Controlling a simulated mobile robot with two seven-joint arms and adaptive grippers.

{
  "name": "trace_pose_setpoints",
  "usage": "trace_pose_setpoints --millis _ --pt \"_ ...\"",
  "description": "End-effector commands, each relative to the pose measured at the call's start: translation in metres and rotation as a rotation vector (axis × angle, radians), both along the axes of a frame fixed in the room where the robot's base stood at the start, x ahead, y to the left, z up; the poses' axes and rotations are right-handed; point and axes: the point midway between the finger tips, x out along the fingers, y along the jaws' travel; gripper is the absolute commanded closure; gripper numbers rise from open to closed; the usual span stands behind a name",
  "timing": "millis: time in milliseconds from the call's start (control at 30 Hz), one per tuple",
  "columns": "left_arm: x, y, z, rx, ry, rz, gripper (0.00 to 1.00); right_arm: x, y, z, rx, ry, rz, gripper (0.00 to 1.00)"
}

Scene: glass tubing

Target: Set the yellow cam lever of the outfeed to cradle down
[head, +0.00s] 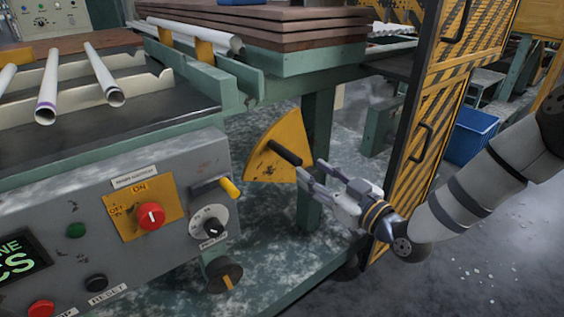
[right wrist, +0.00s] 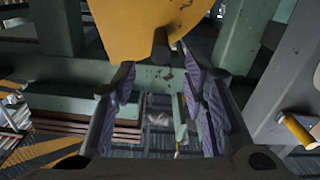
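The yellow cam lever (head: 281,148) is a worn yellow sector plate with a black handle (head: 285,152), right of the control panel. My right gripper (head: 308,177) comes in from the right, close to the handle. In the right wrist view the yellow plate (right wrist: 150,22) fills the top, and the handle end (right wrist: 160,46) lies between and just above the open fingers with purple pads. Whether a pad touches it I cannot tell. Behind, the outfeed's yellow cradle pieces (head: 204,50) stand beside a white tube (head: 190,34). My left gripper is not in view.
The grey control panel (head: 60,205) has a red knob (head: 151,216) and a small yellow-tipped lever (head: 229,187). A green table leg (head: 316,150) stands behind the cam lever. A black-and-yellow striped cabinet (head: 437,120) stands close to my right arm. A blue crate (head: 472,135) is farther back.

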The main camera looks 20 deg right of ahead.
Motion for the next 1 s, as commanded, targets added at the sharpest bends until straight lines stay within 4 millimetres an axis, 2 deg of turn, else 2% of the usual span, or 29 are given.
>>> trace_pose_setpoints --millis 200,333,500,733,767,933,1000 --pt "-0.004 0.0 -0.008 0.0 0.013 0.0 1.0 0.053 0.021 -0.003 0.0 0.003 0.003 0.6" --pt "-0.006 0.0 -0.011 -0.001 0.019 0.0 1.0 0.077 0.029 -0.003 0.001 0.007 0.0 0.6" --pt "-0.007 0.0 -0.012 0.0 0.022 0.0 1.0 0.092 0.035 -0.002 0.002 0.007 0.001 0.6" --pt "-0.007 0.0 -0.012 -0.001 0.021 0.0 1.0 0.093 0.035 -0.001 0.002 0.008 0.001 0.6" --pt "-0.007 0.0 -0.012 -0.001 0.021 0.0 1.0 0.093 0.035 -0.001 0.002 0.008 0.001 0.63" --pt "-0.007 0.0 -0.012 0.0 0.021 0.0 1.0 0.093 0.035 -0.001 0.002 0.008 0.001 1.0" --pt "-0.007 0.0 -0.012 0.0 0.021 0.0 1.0 0.093 0.035 -0.001 0.002 0.008 0.001 1.0"
